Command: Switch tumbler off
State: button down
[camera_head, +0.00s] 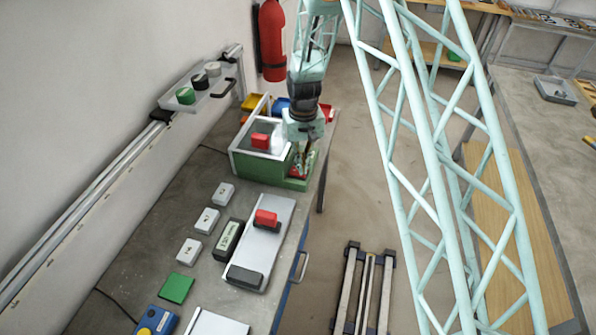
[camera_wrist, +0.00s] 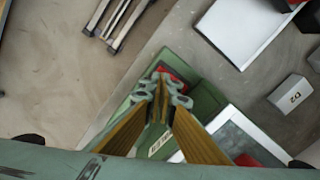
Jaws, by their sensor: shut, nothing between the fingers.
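A green box (camera_head: 272,180) stands at the far end of the bench, with a red part (camera_head: 296,172) at its right end that looks like the tumbler. In the wrist view the red part (camera_wrist: 176,70) lies just beyond my fingertips on the green box (camera_wrist: 205,101). My gripper (camera_head: 303,168) points down over that end of the box. In the wrist view my gripper (camera_wrist: 162,84) is shut and empty, and its fingers partly cover the red part. I cannot tell whether they touch it, nor the tumbler's position.
A framed clear panel with a red block (camera_head: 260,141) is beside my gripper. Closer on the bench are a white plate (camera_head: 250,272) with a red-and-black block (camera_head: 267,218), several small white boxes and a green square (camera_head: 176,289). A fire extinguisher (camera_head: 272,40) hangs on the wall.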

dwell(0.3)
jog(key=shift+r+p, duration=1)
jog(key=shift+r, duration=2.45)
jog(key=s+d+r+t+b, duration=0.1)
jog(key=s+d+r+b, duration=0.1)
jog(key=s+d+r, duration=0.5)
jog(key=s+d+r+m+b, duration=0.1)
jog(key=s+r+b, duration=0.1)
jog(key=s+r, duration=0.65)
jog(key=s+d+r+t+b, duration=0.1)
jog(key=s+d+r+b, duration=0.2)
jog(key=r, duration=0.9)
jog(key=s+d+r+m+t+b, duration=0.1)
jog(key=s+d, duration=0.3)
jog(key=s, duration=1.1)
jog(key=s+d+r+t+b, duration=0.1)
jog(key=s+d+b, duration=0.3)
jog(key=s, duration=1.2)
jog(key=shift+r+m, duration=0.35)
jog(key=shift+m, duration=0.05)
